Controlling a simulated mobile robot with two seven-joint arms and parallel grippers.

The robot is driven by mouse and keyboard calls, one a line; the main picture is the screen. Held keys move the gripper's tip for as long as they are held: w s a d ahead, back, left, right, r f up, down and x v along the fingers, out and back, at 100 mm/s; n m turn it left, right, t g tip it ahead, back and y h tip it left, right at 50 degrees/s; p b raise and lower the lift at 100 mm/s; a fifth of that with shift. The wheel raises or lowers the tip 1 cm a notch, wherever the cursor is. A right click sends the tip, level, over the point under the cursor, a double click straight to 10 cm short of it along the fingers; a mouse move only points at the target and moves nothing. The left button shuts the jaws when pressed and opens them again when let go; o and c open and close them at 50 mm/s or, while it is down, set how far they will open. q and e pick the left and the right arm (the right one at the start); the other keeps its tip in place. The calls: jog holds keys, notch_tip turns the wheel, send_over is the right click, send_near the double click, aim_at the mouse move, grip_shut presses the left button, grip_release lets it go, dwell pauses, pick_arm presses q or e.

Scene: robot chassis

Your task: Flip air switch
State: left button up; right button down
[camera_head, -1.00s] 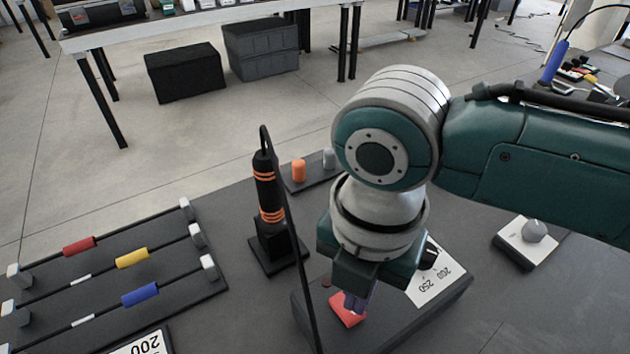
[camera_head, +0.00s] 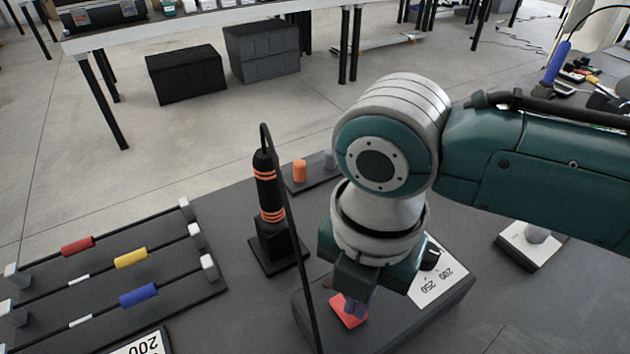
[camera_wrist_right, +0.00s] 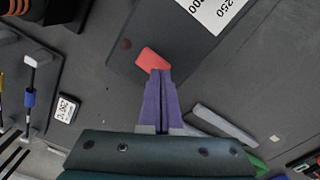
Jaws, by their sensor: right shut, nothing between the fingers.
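The air switch is a red rocker (camera_head: 347,311) on a dark sloped box (camera_head: 402,318); the rocker also shows in the right wrist view (camera_wrist_right: 152,59). The box bears a white scale label (camera_head: 436,277) and a black knob (camera_head: 429,258). My right gripper (camera_head: 352,309) points down at the rocker. In the right wrist view its purple fingers (camera_wrist_right: 160,73) are together, with tips at the rocker's near edge; I cannot tell whether they touch it. My left gripper is not in view.
A black and orange tool (camera_head: 267,190) with a cable stands on a base left of the box. A board with coloured sliders on rods (camera_head: 139,296) lies farther left. A grey knob on a white plate (camera_head: 530,246) is at right.

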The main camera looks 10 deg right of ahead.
jog(key=shift+f+b, duration=0.4)
jog(key=shift+f, duration=0.15)
notch_tip(320, 180, up, 2)
jog(key=shift+r+p, duration=0.15)
jog(key=shift+p, duration=1.1)
notch_tip(320, 180, up, 5)
jog(key=p, duration=0.5)
